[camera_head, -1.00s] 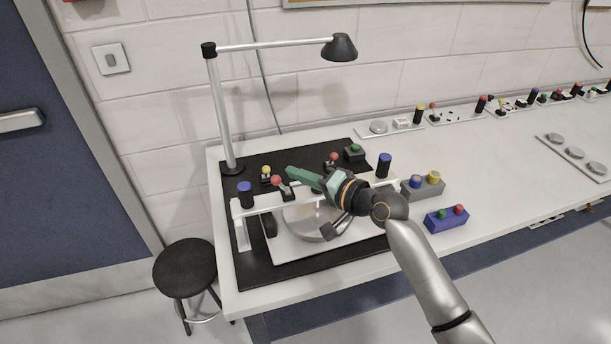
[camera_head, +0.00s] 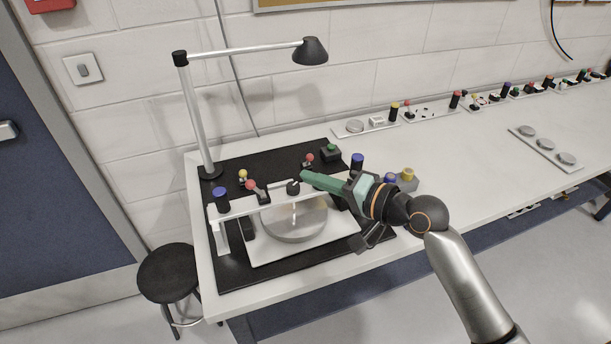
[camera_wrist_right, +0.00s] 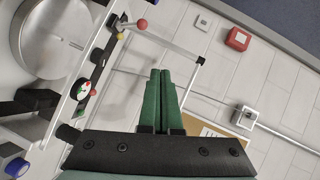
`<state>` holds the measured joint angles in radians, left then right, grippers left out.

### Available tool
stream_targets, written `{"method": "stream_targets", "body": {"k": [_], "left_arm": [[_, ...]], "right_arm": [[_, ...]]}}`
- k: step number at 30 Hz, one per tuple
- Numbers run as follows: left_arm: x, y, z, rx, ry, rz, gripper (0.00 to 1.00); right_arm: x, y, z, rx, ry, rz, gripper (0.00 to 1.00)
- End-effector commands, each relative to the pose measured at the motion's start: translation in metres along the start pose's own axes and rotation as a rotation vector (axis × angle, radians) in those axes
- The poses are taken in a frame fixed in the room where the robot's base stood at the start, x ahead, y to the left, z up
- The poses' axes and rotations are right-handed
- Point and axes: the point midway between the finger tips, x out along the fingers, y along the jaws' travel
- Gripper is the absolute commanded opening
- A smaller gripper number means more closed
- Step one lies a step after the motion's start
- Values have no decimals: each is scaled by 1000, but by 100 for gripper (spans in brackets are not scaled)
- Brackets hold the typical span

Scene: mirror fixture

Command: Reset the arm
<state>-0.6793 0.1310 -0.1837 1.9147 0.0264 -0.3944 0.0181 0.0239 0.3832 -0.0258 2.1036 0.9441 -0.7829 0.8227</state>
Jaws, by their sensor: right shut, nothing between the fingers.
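My right gripper (camera_head: 305,177) has green fingers and comes in from the right over the mirror fixture. In the right wrist view its two green fingers (camera_wrist_right: 161,100) lie together, shut with nothing between them. The fixture has a round mirror disc (camera_head: 294,222) on a white plate (camera_head: 270,252), with a white rail (camera_head: 262,205) behind it. The disc also shows at the upper left of the right wrist view (camera_wrist_right: 48,40). The gripper is above the right end of the rail. I cannot tell whether it touches anything. My left gripper is not in view.
A desk lamp (camera_head: 311,51) stands at the back left. Red-knobbed levers (camera_head: 251,185) and blue-capped posts (camera_head: 220,193) stand around the fixture on a black mat (camera_head: 225,278). A black stool (camera_head: 167,271) is at the left.

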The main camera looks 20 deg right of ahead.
Motion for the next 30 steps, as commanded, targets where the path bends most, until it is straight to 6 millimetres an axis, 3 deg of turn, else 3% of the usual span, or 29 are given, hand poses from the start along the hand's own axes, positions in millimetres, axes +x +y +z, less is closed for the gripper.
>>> {"method": "stream_targets", "body": {"k": [14, 17, 20, 23, 27, 30], "left_arm": [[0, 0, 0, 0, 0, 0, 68], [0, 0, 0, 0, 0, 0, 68], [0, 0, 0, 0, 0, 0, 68], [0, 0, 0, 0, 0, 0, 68], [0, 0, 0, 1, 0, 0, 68], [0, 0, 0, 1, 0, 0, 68]], "right_arm": [[-1, 1, 0, -1, 1, 1, 0], [0, 15, 5, -23, 9, 27, 0], [-1, 56, 21, -99, 30, 106, 0], [-10, 118, 51, -245, 40, 233, 0], [-38, 196, 107, -505, -8, 410, 0], [-63, 235, 147, -679, -73, 500, 0]]}}
